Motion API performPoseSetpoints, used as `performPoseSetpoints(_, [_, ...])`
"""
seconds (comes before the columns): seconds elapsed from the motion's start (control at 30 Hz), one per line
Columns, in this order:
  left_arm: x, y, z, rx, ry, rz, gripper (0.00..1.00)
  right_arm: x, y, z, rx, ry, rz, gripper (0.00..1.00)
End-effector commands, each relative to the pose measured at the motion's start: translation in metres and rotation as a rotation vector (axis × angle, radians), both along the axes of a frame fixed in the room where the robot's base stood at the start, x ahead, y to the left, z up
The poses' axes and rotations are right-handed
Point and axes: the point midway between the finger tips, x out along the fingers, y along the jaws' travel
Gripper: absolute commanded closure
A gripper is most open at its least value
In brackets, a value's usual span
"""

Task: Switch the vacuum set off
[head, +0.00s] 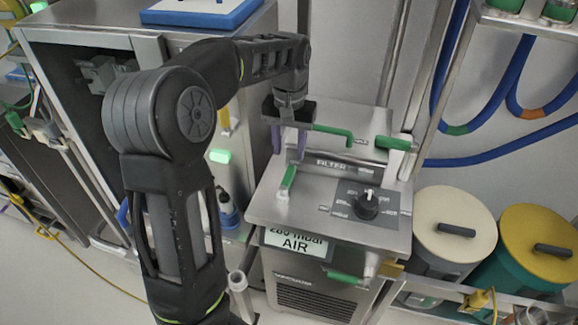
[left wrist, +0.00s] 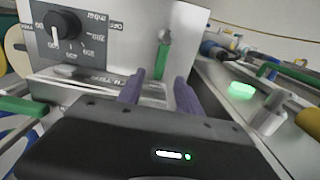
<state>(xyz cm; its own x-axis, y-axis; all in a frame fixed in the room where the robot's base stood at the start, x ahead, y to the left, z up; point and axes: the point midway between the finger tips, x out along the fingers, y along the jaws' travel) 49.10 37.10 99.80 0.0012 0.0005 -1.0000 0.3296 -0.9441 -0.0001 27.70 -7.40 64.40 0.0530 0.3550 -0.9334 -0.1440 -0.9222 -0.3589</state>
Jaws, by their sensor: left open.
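The vacuum set is a steel cabinet (head: 260,205) with a sloped top, a FILTER label and a sign reading 280 mbar AIR. Its black rotary knob (head: 367,204) sits on a dark dial plate; the knob (left wrist: 62,24) also shows in the left wrist view, at the upper left. Its white mark points away from the OFF label (left wrist: 115,25). A short green lever (head: 288,179) stands left of the dial. My left gripper (head: 288,156) is open and empty, above and behind that lever, left of the knob and apart from it. My right gripper is out of view.
Green-handled valves (head: 335,133) stand at the back of the cabinet, close to my left gripper. Two lidded drums, one cream (head: 455,225) and one yellow (head: 545,240), stand to the right. A steel frame (head: 90,38) is at the left. Blue hoses (head: 500,90) hang on the wall.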

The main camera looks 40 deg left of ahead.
Motion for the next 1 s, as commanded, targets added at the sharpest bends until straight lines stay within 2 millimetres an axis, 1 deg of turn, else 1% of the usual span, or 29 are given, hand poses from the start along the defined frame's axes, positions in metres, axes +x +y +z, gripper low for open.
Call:
performPoseSetpoints(0.13, [0.000,0.000,-0.007,0.000,0.002,0.000,0.58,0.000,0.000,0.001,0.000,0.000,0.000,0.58])
performPoseSetpoints(0.23, [0.000,0.000,-0.017,0.000,0.003,0.000,0.58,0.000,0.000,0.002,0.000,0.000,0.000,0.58])
performPoseSetpoints(0.5, [-0.001,0.000,-0.059,0.000,0.004,0.000,0.58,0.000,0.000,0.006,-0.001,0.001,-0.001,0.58])
performPoseSetpoints(0.6, [-0.001,0.000,-0.070,-0.001,0.003,0.001,0.58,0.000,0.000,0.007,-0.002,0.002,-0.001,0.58])
performPoseSetpoints(0.73, [0.000,0.000,-0.078,0.000,0.001,0.001,0.58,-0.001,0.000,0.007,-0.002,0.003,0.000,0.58])
performPoseSetpoints(0.97, [0.000,0.000,-0.078,0.000,0.000,0.000,0.58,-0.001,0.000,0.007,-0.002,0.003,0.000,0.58])
performPoseSetpoints(1.0, [0.000,0.000,-0.078,0.000,0.000,0.000,0.60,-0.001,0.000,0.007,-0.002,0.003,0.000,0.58])
